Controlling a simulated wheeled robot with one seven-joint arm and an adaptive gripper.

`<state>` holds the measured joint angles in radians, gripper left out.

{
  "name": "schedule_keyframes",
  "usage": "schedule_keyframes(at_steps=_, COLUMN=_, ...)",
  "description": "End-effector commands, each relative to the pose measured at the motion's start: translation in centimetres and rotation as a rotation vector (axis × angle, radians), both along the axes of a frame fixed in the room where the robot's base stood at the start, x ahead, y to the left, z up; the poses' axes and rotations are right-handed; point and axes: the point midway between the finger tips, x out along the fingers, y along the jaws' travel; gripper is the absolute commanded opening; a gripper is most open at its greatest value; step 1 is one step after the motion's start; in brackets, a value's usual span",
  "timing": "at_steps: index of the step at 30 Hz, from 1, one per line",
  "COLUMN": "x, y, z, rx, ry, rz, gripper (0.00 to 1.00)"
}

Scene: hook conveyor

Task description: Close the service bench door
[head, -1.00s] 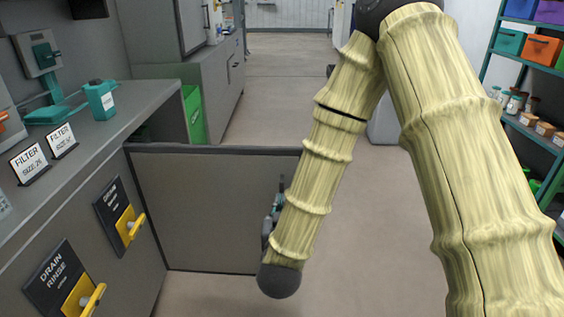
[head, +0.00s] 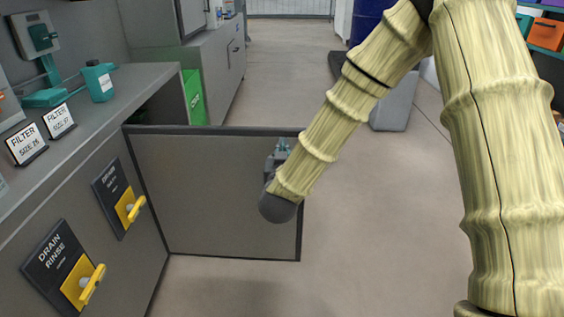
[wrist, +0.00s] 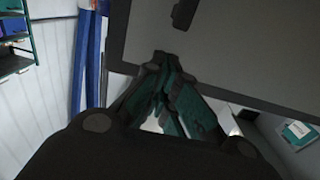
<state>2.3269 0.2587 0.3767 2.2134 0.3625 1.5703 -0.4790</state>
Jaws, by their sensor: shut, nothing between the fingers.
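The service bench door (head: 210,190) is a grey panel with a dark frame, swung out from the bench (head: 120,215) and standing open across the aisle. My gripper (head: 281,150) is near the door's free right edge in the head view, partly hidden by my arm. In the wrist view my gripper (wrist: 165,65) has its teal fingers together, with the grey door panel (wrist: 240,45) close beyond them. A dark handle (wrist: 186,12) shows on the panel there. I cannot tell whether the fingers touch the door.
The bench top carries a teal bottle (head: 98,80) and filter signs (head: 25,145). Yellow valve handles (head: 130,208) stick out from the bench front. Floor right of the door is clear, with a grey block (head: 393,105) farther back.

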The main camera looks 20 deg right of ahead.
Motion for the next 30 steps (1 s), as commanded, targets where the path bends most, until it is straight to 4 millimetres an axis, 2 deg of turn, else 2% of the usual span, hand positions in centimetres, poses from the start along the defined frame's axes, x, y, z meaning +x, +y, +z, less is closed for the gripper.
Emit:
schedule_keyframes(at_steps=7, x=2.1, y=-0.7, z=-0.1, rx=0.001, ry=-0.001, rz=0.0, gripper=0.0)
schedule_keyframes(at_steps=23, x=2.7, y=-0.9, z=0.0, rx=0.0, ry=0.0, rz=0.005, gripper=0.0)
schedule_keyframes(at_steps=26, x=3.3, y=-1.2, z=0.0, rx=0.0, ry=0.0, rz=0.017, gripper=0.0)
schedule_keyframes(at_steps=30, x=5.3, y=-2.0, z=0.1, rx=0.0, ry=-0.001, rz=0.056, gripper=0.0)
